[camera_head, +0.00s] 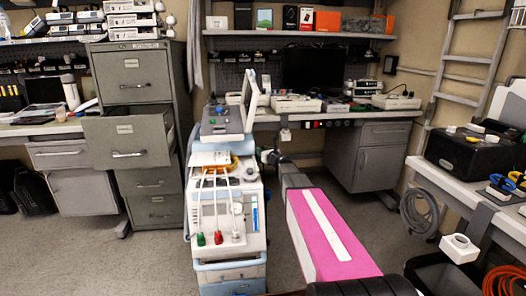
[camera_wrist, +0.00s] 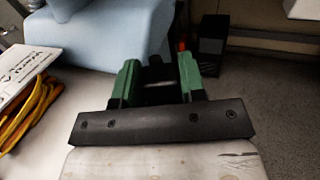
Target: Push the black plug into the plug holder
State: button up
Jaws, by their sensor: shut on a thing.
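My gripper (camera_head: 270,157) is at the right side of the blue-and-white medical cart, near its upper body. In the wrist view, my gripper (camera_wrist: 158,68) has two green fingers shut on a dark piece, which I take to be the black plug (camera_wrist: 156,76). The plug is mostly hidden between the fingers. The pale blue cart body (camera_wrist: 100,35) fills the upper left of the wrist view, just beyond the fingers. I cannot make out the plug holder clearly in either view, nor whether the plug touches it.
A grey filing cabinet (camera_head: 141,80) with an open drawer stands left. A workbench (camera_head: 338,117) is behind. Floor shows left of the cart (camera_head: 130,265).

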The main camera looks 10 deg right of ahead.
jog(key=shift+f, duration=0.45)
jog(key=o, duration=1.2)
